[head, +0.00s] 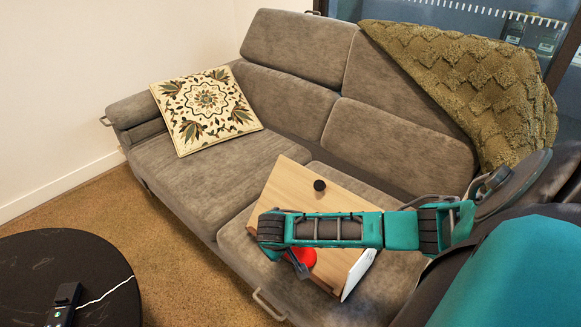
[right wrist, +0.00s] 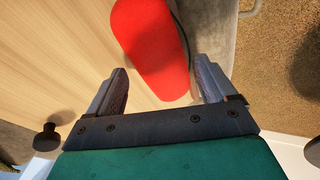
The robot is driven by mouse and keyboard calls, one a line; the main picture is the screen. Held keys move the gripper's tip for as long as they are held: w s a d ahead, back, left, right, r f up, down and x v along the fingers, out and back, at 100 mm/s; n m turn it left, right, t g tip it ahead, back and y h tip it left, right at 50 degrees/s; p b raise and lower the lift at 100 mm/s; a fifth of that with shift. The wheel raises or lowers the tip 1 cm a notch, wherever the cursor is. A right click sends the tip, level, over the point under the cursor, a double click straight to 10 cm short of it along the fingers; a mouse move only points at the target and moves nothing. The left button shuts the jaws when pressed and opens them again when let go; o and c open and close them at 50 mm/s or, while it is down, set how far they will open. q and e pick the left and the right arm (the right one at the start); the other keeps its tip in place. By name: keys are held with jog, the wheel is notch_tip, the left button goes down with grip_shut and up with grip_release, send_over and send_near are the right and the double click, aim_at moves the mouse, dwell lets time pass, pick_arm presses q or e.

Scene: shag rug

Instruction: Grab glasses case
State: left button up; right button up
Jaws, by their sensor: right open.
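A red, rounded, elongated case (head: 304,256), which looks like the glasses case, lies on a light wooden panel (head: 290,190) on the sofa. My right arm partly covers it in the head view. In the right wrist view the red case (right wrist: 150,40) lies ahead of and between the two fingers of my right gripper (right wrist: 162,68). The fingers are apart, with no clear contact on the case. In the head view my right gripper (head: 296,264) is over the panel beside the case. My left gripper is not in view.
The panel carries a black knob (head: 319,185) and has a white part (head: 358,272) at its right end. The grey sofa (head: 200,165) holds a patterned cushion (head: 205,108) and an olive blanket (head: 470,85). A round black table (head: 105,275) stands at lower left.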

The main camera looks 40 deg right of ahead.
jog(key=shift+b+x, duration=0.3)
jog(key=shift+x, duration=0.85)
jog(key=shift+s, duration=0.1)
